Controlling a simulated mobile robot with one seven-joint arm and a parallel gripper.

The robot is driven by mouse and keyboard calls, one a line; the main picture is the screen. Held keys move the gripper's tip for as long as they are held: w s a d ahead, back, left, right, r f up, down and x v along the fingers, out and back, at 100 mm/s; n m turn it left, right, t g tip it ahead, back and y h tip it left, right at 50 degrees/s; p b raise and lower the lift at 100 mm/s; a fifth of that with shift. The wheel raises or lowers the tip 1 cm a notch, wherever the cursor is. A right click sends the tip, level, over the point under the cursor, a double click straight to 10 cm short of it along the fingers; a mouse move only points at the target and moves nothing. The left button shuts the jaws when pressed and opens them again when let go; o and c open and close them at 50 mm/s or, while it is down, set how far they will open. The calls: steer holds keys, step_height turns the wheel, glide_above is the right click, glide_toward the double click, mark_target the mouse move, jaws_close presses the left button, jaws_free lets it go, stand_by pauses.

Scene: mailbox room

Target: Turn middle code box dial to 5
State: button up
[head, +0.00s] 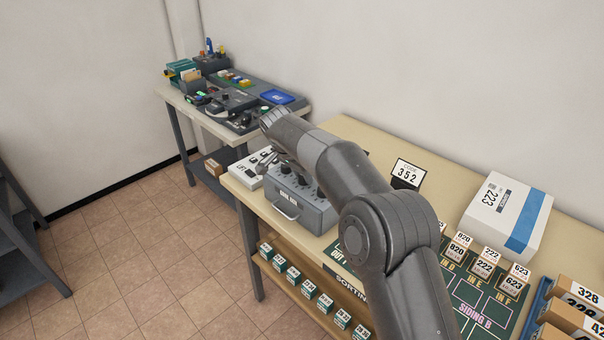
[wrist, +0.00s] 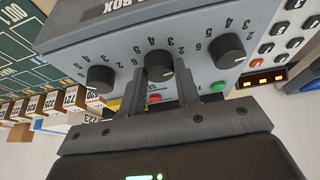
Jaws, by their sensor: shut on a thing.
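The grey code box (head: 300,208) stands on the tan table, partly hidden behind my arm in the head view. In the wrist view the code box (wrist: 205,28) appears upside down, with three black dials in a row and digits printed around them. The middle dial (wrist: 159,66) sits between the fingers of my gripper (wrist: 162,82), which is shut on it. One outer dial (wrist: 100,79) is to the left and another (wrist: 229,50) to the right. The middle dial's exact setting is hard to read, partly covered by the fingers.
A white keypad unit (head: 250,168) is close on the box's left. A red button (wrist: 155,98) and a green button (wrist: 217,86) are near the fingers. A white parcel (head: 504,214) lies further right.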

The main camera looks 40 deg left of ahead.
steer(key=shift+n, duration=0.3)
steer(key=n+y, duration=0.1)
steer(key=n, duration=0.2)
steer(key=n+y, duration=0.1)
steer(key=n, duration=0.1)
steer(key=shift+w+d+r+n+g+y, duration=0.1)
steer(key=shift+d+n+g+y, duration=0.1)
steer(key=shift+n+g+y, duration=0.15)
steer(key=n, duration=0.2)
steer(key=n+g+y, duration=0.1)
steer(key=n, duration=0.2)
steer(key=shift+w+d+n, duration=0.1)
steer(key=shift+w+n, duration=0.05)
steer(key=shift+n, duration=0.1)
steer(key=n+g, duration=0.1)
steer(key=n, duration=0.2)
steer(key=n+g+y, duration=0.1)
steer(key=n+g, duration=0.1)
steer(key=n, duration=0.1)
steer(key=shift+w, duration=0.15)
steer(key=n+g, duration=0.1)
steer(key=n, duration=0.2)
steer(key=n+g, duration=0.1)
steer(key=n, duration=0.1)
steer(key=shift+w+n+h, duration=0.1)
steer(key=shift+n+h, duration=0.25)
steer(key=shift+n, duration=0.05)
steer(key=o, duration=1)
